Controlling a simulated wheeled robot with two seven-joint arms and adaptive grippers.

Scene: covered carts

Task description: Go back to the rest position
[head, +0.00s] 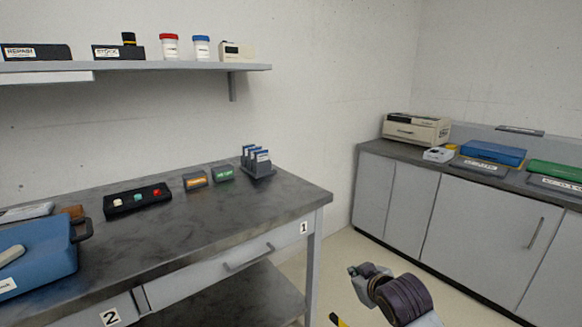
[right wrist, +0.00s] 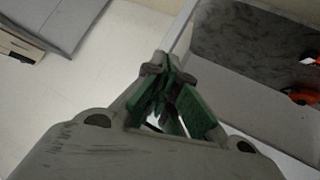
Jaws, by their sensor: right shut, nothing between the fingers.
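My right arm (head: 400,297) comes in at the bottom of the head view, in front of the floor and right of the workbench. My right gripper shows in the right wrist view (right wrist: 165,72). Its green-padded fingers are together with nothing between them. It is held above the pale floor, beside the bench edge, and appears to touch nothing. My left gripper is not in view.
The dark-topped workbench (head: 120,245) carries a blue bin (head: 40,265), a button box (head: 137,200) and a small rack (head: 258,163). A wall shelf (head: 150,66) hangs above. Grey cabinets (head: 470,225) line the right wall. Floor (head: 340,265) between is clear.

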